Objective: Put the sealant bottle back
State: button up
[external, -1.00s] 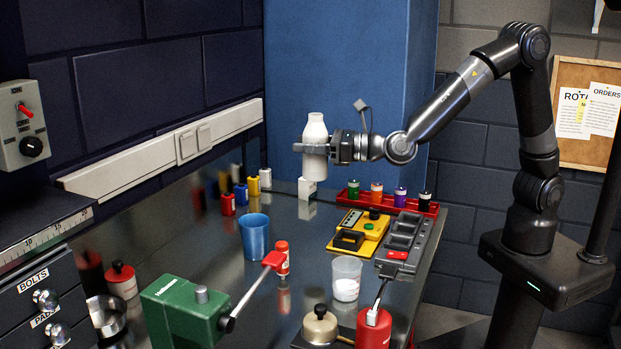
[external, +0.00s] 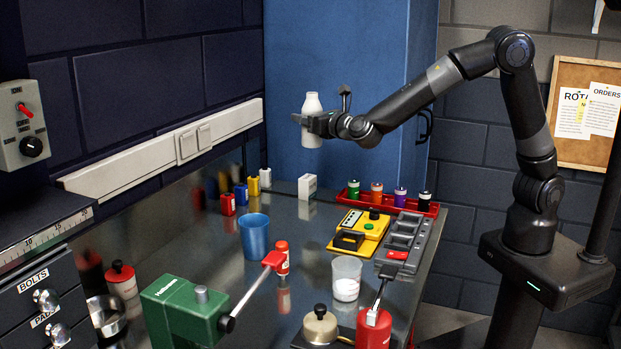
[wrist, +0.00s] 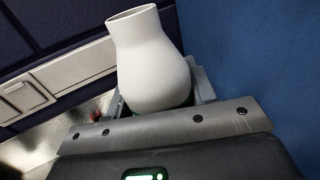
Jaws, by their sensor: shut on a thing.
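The white sealant bottle (external: 312,104) is held upright in my gripper (external: 311,123), high above the back of the bench. My gripper is shut around the bottle's body. In the wrist view the bottle (wrist: 155,65) rises from between the fingers, its neck leaning a little to the left, and its lower part is hidden by the gripper. The blue wall panel is close behind and to the right of it. I cannot tell which spot is the bottle's own place.
A red tray (external: 433,208) holds several small jars. The bench middle has some bare room.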

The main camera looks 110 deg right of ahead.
aim_at(307, 135)
notch_tip(307, 135, down, 5)
jog(key=shift+w+a+r, duration=0.1)
jog(key=shift+r, duration=0.1)
jog(key=shift+w+a+f, duration=0.1)
jog(key=shift+f, duration=0.15)
jog(key=shift+w+a+f, duration=1.15)
jog(key=shift+w+f, duration=0.35)
jog(key=shift+f, duration=0.3)
jog(key=shift+w+a+f, duration=1.1)
jog(key=shift+w+f, duration=0.45)
jog(key=shift+f, duration=0.3)
jog(key=shift+w+a+f, duration=1.15)
jog(key=shift+w+f, duration=0.35)
jog(key=shift+f, duration=0.3)
jog(key=shift+f, duration=0.1)
jog(key=o, duration=1.1)
